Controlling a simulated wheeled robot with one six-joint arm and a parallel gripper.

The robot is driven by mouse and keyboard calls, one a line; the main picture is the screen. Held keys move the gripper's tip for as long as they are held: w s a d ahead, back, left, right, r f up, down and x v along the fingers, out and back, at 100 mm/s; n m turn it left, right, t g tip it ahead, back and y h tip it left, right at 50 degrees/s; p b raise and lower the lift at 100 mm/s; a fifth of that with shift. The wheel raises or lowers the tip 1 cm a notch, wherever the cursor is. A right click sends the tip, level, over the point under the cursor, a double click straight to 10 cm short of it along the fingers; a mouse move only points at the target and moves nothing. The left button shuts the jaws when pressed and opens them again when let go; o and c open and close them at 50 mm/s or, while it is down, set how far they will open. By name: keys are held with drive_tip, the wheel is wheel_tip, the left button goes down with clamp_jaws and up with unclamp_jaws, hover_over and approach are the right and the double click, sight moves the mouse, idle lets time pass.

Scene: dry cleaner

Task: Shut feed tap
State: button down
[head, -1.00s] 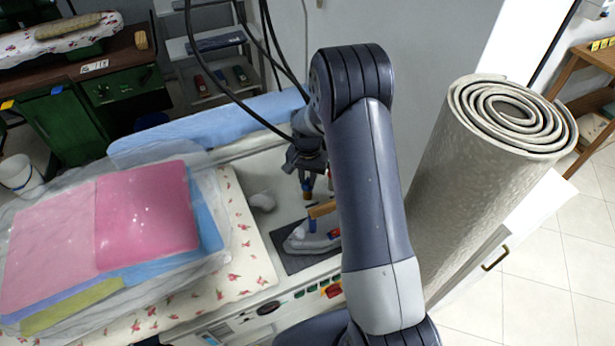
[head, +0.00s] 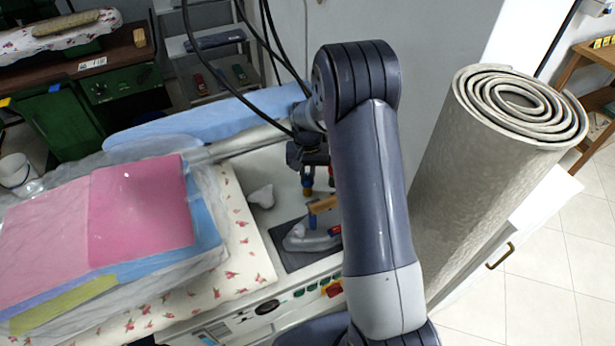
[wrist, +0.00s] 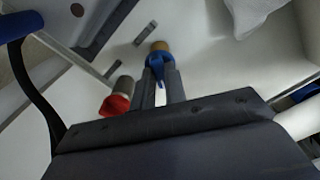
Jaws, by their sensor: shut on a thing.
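A tap with a brass end and a blue handle (wrist: 160,57) is in the middle of the wrist view. My gripper (wrist: 161,82) has its two fingers closed around the blue handle, one on each side. In the head view the blue and brass tap (head: 307,186) shows just under my gripper (head: 307,168), partly hidden by it. A second tap, with a red handle (wrist: 115,104), stands beside the fingers at lower left in the wrist view. I cannot tell from the frames which tap is the feed tap.
A steam iron (head: 308,239) with a wooden handle rests on a dark pad (head: 297,263) close below the gripper. Folded pink garments (head: 140,210) lie on the flowered board at left. A large rolled carpet (head: 480,180) stands to the right of my arm. Black hoses hang behind.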

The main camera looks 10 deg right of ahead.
sight(308, 177)
drive_tip(key=n+b, duration=0.2)
drive_tip(key=n, duration=0.3)
drive_tip(key=shift+b, duration=0.4)
drive_tip(key=shift+n, duration=0.3)
drive_tip(key=c, duration=1.4)
unclamp_jaws()
drive_tip(key=shift+c, duration=0.2)
drive_tip(key=shift+r, duration=0.1)
wheel_tip(308, 177, up, 11)
drive_tip(key=b, duration=0.1)
drive_tip(key=shift+f, duration=0.2)
